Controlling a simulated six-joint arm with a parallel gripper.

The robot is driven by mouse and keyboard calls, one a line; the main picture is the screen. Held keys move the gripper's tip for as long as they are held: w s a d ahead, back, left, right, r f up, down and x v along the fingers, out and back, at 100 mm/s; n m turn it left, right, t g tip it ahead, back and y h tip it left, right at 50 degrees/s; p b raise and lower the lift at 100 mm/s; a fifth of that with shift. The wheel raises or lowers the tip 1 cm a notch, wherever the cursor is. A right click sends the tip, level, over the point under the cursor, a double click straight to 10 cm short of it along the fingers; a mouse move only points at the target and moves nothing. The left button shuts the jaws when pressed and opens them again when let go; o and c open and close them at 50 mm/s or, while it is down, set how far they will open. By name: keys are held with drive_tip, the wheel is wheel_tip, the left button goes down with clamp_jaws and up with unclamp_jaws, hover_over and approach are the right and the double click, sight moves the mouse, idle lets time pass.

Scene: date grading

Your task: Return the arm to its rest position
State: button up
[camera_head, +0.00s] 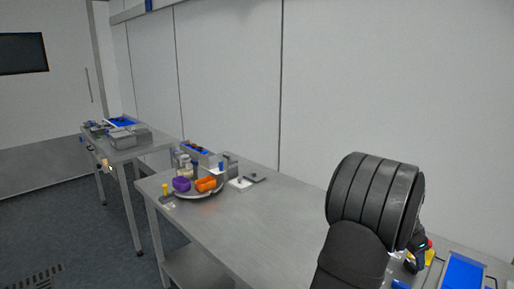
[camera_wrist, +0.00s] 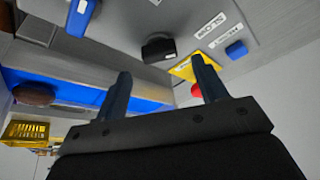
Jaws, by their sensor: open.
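My gripper (camera_wrist: 163,84) shows in the wrist view with its two dark fingers spread apart and nothing between them. Beyond the fingers lie a grey panel (camera_wrist: 200,50) with labels and a blue-lined tray (camera_wrist: 80,88). A brown date-like thing (camera_wrist: 34,94) lies at that tray's left end. In the head view my black arm rises at the right, over the right part of the steel table (camera_head: 262,218). It hides much of that end, and my fingers cannot be made out clearly there.
A round tray (camera_head: 205,191) with purple and orange things stands at the table's left end. A blue tray (camera_head: 463,272) lies at the lower right. The table's middle is clear.

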sight(412, 264)
drive_tip(key=w+v, duration=0.1)
drive_tip(key=v, duration=1.3)
drive_tip(key=x, duration=1.2)
drive_tip(key=s+x, duration=0.1)
drive_tip(key=x, duration=0.5)
drive_tip(key=shift+s+a, duration=0.1)
drive_tip(key=shift+f, duration=0.1)
drive_tip(key=shift+n, duration=0.5)
drive_tip(key=shift+s+n+t+y, duration=0.1)
drive_tip(key=shift+n+t+y, duration=0.4)
drive_tip(key=shift+n, duration=1.1)
drive_tip(key=shift+n+t+y, duration=0.2)
drive_tip(key=shift+n+t, duration=0.6)
drive_tip(key=shift+n, duration=0.8)
drive_tip(key=shift+d+n+t+y, duration=0.25)
drive_tip(key=shift+n+y, duration=0.35)
drive_tip(key=shift+n, duration=1.05)
drive_tip(key=shift+n+t+y, duration=0.35)
drive_tip(key=shift+n+y, duration=0.25)
drive_tip(key=shift+n, duration=1.05)
drive_tip(key=shift+v, duration=0.9)
